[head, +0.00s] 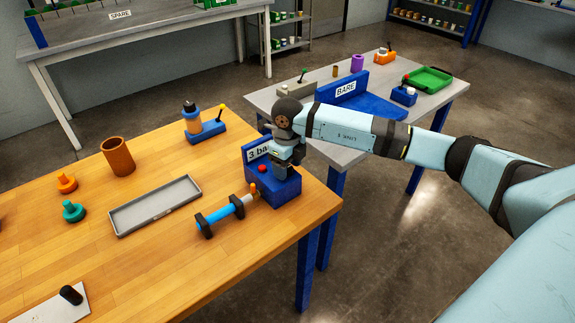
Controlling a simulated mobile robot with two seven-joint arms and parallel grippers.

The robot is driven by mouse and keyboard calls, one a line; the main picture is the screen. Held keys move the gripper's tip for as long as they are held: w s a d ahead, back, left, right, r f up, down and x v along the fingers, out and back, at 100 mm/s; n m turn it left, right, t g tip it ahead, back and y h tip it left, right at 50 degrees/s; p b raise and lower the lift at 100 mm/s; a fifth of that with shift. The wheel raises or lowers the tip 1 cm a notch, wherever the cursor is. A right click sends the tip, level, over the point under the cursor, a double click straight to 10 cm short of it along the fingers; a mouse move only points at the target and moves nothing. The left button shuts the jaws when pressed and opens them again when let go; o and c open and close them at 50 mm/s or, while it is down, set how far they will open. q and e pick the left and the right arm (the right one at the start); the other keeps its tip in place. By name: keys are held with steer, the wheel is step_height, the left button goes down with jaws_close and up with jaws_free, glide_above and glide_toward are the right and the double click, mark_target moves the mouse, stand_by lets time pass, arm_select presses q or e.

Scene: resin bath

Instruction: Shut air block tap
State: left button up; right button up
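The likely air block (278,190) is a blue block near the right corner of the wooden table, with a red knob (262,168) on top. Behind it stands a blue plate with a white label (257,150) reading "3 ba…", its end covered by my gripper. My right gripper (290,165) points down at the top of the block, beside the red knob. The gripper and wrist hide that part of the block, so a tap handle there cannot be made out. Whether the fingers touch or grip anything cannot be told. My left gripper is out of view.
A blue cylinder in black stands (225,213) lies just left of the block. A grey tray (155,205), a brown cup (118,157) and a blue fixture with a yellow-tipped lever (205,128) stand farther left. A grey table (438,97) with a "BARE" blue block (365,103) stands behind.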

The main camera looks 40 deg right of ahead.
mark_target(288, 168)
step_height(288, 168, up, 14)
stand_by(0.6)
steer(key=shift+f, duration=0.15)
stand_by(0.3)
